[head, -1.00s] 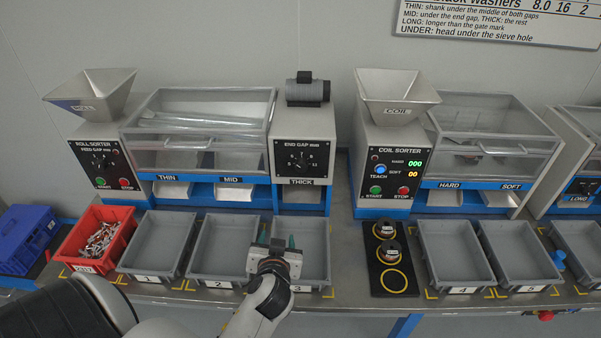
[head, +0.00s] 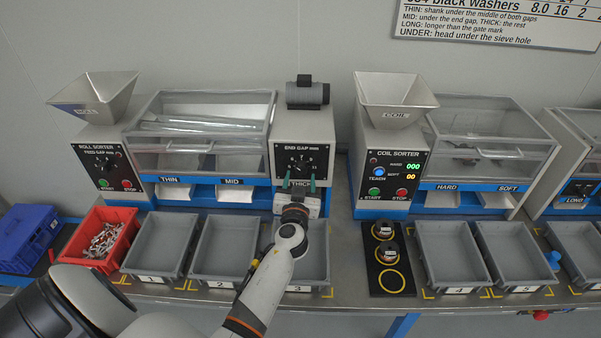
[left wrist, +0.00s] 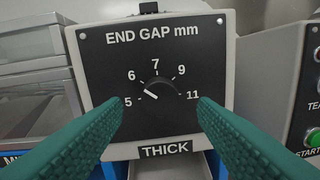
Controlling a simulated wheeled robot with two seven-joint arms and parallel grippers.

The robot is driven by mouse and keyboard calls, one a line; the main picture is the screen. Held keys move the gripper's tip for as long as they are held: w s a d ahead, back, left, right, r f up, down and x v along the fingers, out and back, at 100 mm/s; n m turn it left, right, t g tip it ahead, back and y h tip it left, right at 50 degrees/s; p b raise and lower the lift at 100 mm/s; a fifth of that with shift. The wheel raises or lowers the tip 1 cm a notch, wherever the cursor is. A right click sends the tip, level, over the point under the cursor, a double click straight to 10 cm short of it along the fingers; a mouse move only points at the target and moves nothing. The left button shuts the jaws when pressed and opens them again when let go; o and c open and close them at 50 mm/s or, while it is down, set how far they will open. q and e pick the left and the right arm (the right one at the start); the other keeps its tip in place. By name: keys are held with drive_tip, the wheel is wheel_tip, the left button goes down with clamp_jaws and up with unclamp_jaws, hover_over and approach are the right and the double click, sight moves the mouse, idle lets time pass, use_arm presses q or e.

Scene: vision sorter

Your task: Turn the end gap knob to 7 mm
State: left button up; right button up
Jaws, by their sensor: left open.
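The end gap knob (left wrist: 157,93) is a small black dial on the black END GAP panel (left wrist: 198,45), with a scale from 5 to 11. Its white pointer line points up and left, between the 5 and 6 marks. In the head view the same knob (head: 302,164) sits on the grey housing above the THICK chute. My left gripper (head: 299,183) is in front of the panel, open, with its two green fingers (left wrist: 160,125) apart to either side of and below the knob. The fingers do not touch the knob. My right gripper is not in view.
The roll sorter panel (head: 105,168) stands to the left and the coil sorter panel (head: 397,175) to the right. Grey bins line the bench front; bin 3 (head: 318,262) lies under my left arm. A red bin (head: 75,243) holds small metal parts.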

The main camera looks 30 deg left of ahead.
sight(301, 168)
use_arm(q)
drive_tip(key=shift+x, duration=1.15)
drive_tip(key=c, duration=1)
drive_tip(key=shift+m, duration=0.3)
drive_tip(key=m+b, duration=0.1)
drive_tip(key=m, duration=0.2)
drive_tip(key=shift+m, duration=0.4)
drive_tip(key=m, duration=0.5)
drive_tip(key=shift+r+g, duration=0.15)
drive_tip(key=shift+g, duration=0.15)
